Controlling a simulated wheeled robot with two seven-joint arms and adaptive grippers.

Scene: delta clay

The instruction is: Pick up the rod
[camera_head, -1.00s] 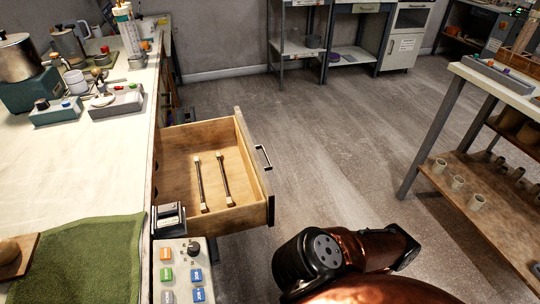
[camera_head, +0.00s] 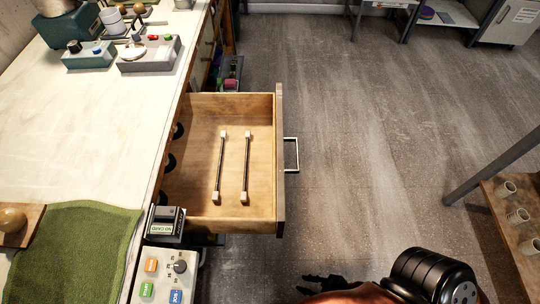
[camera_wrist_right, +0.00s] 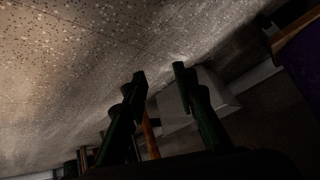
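Two thin dark rods with pale square ends lie side by side in the open wooden drawer (camera_head: 262,115). The left rod (camera_head: 219,170) leans slightly, and the right rod (camera_head: 246,170) lies a short gap away. My right gripper (camera_head: 322,284) is low in the head view, outside the drawer and to its lower right, partly cut off by the bottom edge. In the right wrist view its two dark fingers (camera_wrist_right: 160,71) stand apart with nothing held between them. My left gripper is not in view.
The drawer juts from a white-topped bench (camera_head: 90,130) and has a metal handle (camera_head: 292,155). A button panel (camera_head: 168,272) and a card reader (camera_head: 166,222) sit at its near corner. A shelf with cups (camera_head: 510,215) stands right. The floor between is clear.

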